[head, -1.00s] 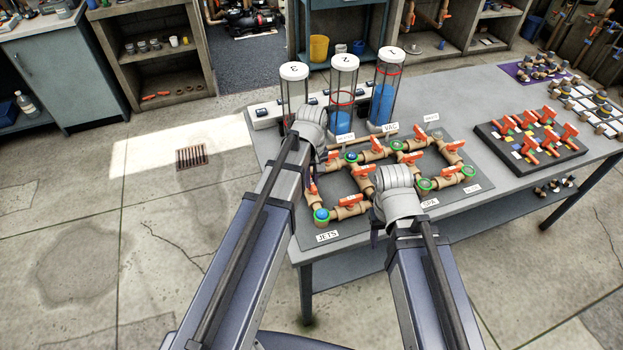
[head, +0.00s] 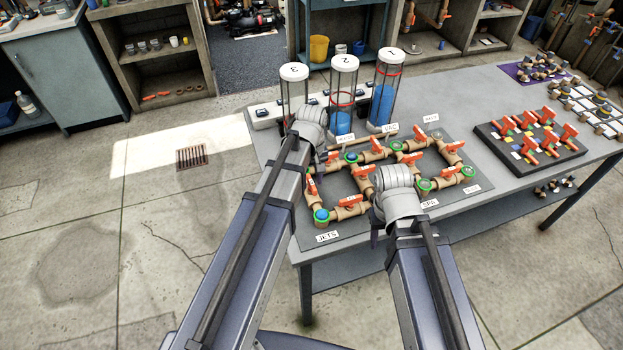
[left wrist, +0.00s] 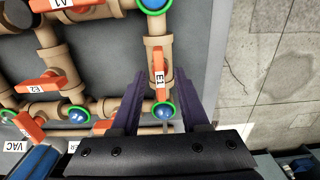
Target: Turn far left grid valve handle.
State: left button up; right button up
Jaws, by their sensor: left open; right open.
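The pipe grid (head: 390,165) lies on a dark board on the table, with brown pipes, orange handles and green-ringed joints. Its left-side valve handle (head: 311,184) shows beside my left arm. In the left wrist view, the orange handle labelled E1 (left wrist: 159,80) lies along its pipe, between two blue-centred joints. My left gripper (left wrist: 163,100) is open, one finger on each side of that pipe; contact is not clear. In the head view, my left wrist hides the grid's back-left corner. My right gripper (head: 377,232) is open and empty at the grid's front edge.
Three clear cylinders (head: 343,95) stand behind the grid, two holding blue liquid. A black block with orange handles (head: 530,142) sits to the right on the table (head: 455,100). Handles E2 (left wrist: 38,83) and A1 (left wrist: 60,4) are to the left in the wrist view.

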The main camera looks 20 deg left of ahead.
aim_at(312, 183)
pick_arm(q)
notch_tip(312, 183, up, 8)
jog(key=p, duration=0.7)
jog(key=shift+f, duration=0.2)
jog(key=shift+s+d+f, duration=0.1)
jog(key=shift+s+d, duration=0.05)
jog(key=s+d+f+m+y+b, duration=0.1)
jog(key=s+d+f+m+b, duration=0.1)
jog(key=s+d+m, duration=0.8)
jog(key=s, duration=0.4)
jog(key=shift+f+m, duration=0.25)
jog(key=shift+m, duration=0.15)
jog(key=shift+d, duration=0.1)
